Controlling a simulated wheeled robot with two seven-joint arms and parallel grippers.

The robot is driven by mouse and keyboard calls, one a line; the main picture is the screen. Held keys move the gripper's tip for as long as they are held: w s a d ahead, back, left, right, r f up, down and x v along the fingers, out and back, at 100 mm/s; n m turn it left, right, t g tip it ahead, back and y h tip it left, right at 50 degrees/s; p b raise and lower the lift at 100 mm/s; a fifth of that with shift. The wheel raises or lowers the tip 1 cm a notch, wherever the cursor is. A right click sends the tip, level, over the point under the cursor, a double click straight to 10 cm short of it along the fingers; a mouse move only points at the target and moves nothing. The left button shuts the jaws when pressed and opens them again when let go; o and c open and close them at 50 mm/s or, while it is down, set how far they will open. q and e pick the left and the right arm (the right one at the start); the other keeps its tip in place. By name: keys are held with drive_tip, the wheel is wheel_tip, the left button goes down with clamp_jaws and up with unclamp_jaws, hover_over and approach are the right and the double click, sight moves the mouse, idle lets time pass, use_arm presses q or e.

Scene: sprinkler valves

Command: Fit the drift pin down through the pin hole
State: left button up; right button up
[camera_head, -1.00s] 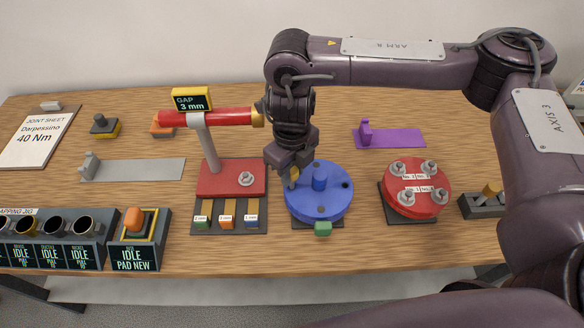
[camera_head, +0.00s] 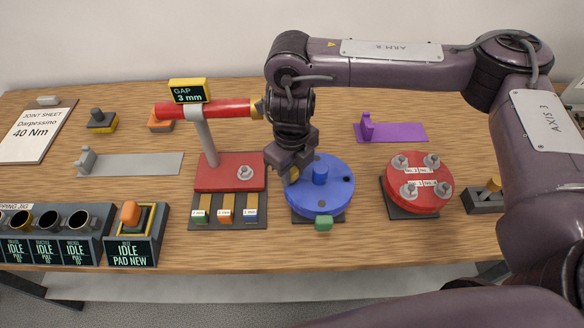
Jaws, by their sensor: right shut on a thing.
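My right gripper (camera_head: 290,176) is shut at the left part of the blue round flange (camera_head: 334,200), low over its top. A small yellowish thing (camera_head: 294,174), probably the drift pin, shows at its jaws; the jaws hide most of it. I cannot tell whether its lower end is in a hole. The blue flange has a raised blue hub (camera_head: 320,176) and a green tab (camera_head: 323,223) at its front. The pin hole under the gripper is hidden. My left gripper is not in view.
A red pipe (camera_head: 205,110) on a stand with a gap display (camera_head: 189,91) is left of the gripper. A red bolted flange (camera_head: 418,180), a grey block with an orange-topped peg (camera_head: 493,184) and a purple bracket (camera_head: 398,132) lie right. Cups and a pad box (camera_head: 136,252) stand front left.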

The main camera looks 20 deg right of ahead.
sight(292, 171)
drive_tip(key=shift+f, duration=0.35)
drive_tip(key=o, duration=1.1)
drive_tip(key=shift+r, duration=0.1)
wheel_tip(292, 171, up, 8)
drive_tip(key=shift+f, duration=0.15)
